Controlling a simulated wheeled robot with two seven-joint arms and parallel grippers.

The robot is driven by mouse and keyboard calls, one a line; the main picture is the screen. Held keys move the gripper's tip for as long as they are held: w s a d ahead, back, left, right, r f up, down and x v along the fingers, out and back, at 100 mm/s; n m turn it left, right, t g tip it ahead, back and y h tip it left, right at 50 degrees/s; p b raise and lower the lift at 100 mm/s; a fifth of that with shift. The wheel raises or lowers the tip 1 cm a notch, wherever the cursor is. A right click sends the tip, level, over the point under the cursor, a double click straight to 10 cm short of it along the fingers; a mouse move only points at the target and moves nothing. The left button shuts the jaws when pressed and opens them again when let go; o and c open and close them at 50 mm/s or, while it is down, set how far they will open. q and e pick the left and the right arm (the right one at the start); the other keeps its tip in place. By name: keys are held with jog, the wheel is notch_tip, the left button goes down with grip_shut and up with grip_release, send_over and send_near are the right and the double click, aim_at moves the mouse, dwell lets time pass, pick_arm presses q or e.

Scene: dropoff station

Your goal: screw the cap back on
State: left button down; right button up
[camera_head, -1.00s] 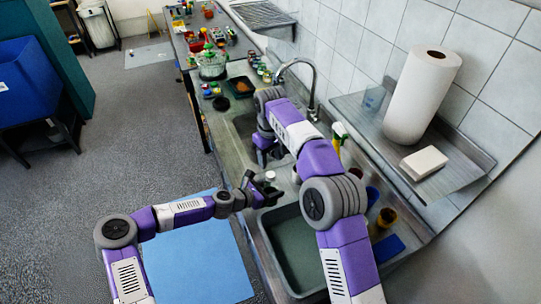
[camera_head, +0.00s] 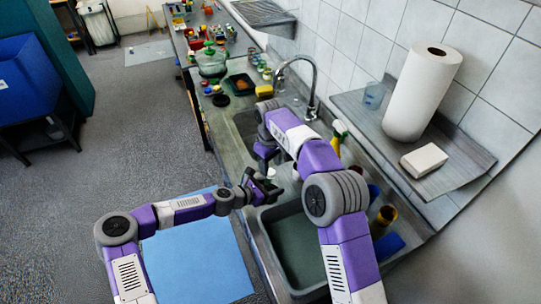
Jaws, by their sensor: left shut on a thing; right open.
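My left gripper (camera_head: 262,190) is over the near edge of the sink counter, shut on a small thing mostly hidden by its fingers. A small white piece (camera_head: 271,172), perhaps the cap or the top of the held thing, shows just above those fingers. I cannot tell whether it is a separate part. My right gripper (camera_head: 264,158) points down, open, just behind and above the white piece. I cannot tell whether it touches it. No bottle body or thread can be made out.
A grey basin (camera_head: 296,246) lies right of my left gripper. A tap (camera_head: 312,85), yellow sponge (camera_head: 264,91) and spray bottle (camera_head: 339,133) stand behind. A paper roll (camera_head: 422,92) and white block (camera_head: 424,158) are on the shelf.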

jog(key=shift+f, duration=1.35)
jog(key=shift+c, duration=0.3)
grip_shut()
jog(key=shift+o, duration=1)
grip_release()
jog(key=shift+r, duration=0.15)
notch_tip(320, 180, up, 12)
pick_arm(q)
jog(key=shift+c, duration=0.7)
grip_release()
